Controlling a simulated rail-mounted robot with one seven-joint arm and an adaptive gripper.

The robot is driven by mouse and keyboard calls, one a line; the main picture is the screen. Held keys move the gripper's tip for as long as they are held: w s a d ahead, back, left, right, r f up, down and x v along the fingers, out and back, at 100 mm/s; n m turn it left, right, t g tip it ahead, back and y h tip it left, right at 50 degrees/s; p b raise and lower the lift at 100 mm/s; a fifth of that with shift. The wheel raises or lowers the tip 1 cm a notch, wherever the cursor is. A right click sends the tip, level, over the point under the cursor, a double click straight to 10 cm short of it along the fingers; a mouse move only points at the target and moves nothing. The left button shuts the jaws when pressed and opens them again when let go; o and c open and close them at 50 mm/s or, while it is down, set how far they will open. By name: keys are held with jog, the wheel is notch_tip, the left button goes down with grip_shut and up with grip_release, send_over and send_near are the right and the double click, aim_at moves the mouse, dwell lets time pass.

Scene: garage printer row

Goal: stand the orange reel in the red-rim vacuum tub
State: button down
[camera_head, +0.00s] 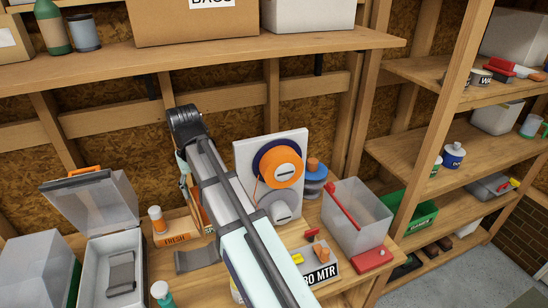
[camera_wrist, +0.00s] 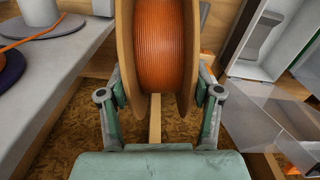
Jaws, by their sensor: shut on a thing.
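The orange reel (camera_wrist: 160,50) has orange filament between tan flanges. It is upright in my gripper (camera_wrist: 158,100), one finger on each side, in the wrist view. In the head view a small part of the reel (camera_head: 194,203) shows behind my arm, which hides most of it; my gripper (camera_head: 184,172) is also partly hidden there. A clear grey bin (camera_head: 362,222) with a red strip along its left rim stands at the right of the bench, apart from the gripper. It is the only tub I see with red on its rim.
An open tub (camera_head: 112,255) with a raised clear lid and orange latch stands left, a grey strap inside. A white panel (camera_head: 299,150) holding spools stands mid-bench. A labelled box (camera_head: 322,268) and a red block (camera_head: 371,260) lie near the front. A shelf (camera_head: 230,48) runs above.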

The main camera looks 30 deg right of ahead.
aim_at(203, 211)
notch_tip(203, 211, down, 10)
jog(key=b, duration=1)
jog(key=shift+f, duration=0.15)
